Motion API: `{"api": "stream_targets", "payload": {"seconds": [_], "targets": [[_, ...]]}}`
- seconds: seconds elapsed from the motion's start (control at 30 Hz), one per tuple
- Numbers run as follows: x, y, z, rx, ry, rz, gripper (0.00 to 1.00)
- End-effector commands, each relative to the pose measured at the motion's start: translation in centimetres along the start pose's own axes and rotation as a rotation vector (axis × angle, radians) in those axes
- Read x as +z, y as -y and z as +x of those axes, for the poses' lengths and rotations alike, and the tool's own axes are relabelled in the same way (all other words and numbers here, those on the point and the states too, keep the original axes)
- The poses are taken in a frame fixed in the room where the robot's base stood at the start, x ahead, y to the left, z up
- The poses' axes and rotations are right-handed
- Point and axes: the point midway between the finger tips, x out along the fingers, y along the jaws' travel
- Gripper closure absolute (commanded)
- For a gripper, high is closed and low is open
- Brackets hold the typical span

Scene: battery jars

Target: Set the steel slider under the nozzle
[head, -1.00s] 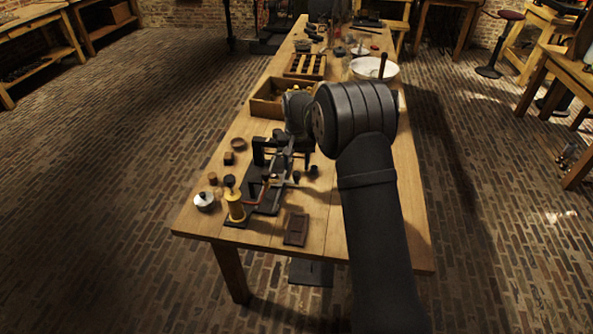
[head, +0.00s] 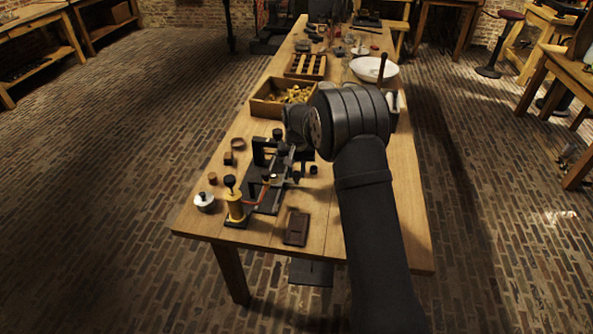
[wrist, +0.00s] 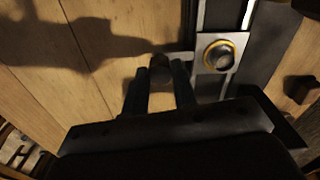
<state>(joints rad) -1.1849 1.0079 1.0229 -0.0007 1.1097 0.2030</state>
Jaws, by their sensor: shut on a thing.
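The steel slider (wrist: 214,68) is a bright plate with a brass ring around a round centre, lying on a dark track in the wrist view. A short rod joins it to a dark round knob (wrist: 160,61) at its left. My gripper (wrist: 161,72) has its two fingers on either side of this knob, closed on it. In the head view the black press-like fixture (head: 262,172) stands on the near part of the bench. A copper tube (head: 258,192) runs to it from a yellow pump (head: 235,207). The nozzle tip cannot be made out, and my wrist partly hides the fixture.
A dark tray (head: 296,228) lies right of the pump near the bench's front edge. A white-lidded jar (head: 204,201) and small brown blocks stand left. A wooden box (head: 262,106) and a white bowl (head: 374,70) stand farther back.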

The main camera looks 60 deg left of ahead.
Motion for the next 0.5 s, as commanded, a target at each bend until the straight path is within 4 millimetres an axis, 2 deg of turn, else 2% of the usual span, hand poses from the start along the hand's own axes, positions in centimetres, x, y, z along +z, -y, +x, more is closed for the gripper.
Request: {"api": "stream_targets", "payload": {"seconds": [0.17, 0.5], "targets": [[1.4, 0.4, -0.1, 0.0, 0.0, -0.002, 1.0], [7.2, 1.5, -0.1, -0.001, 0.002, -0.002, 1.0]]}}
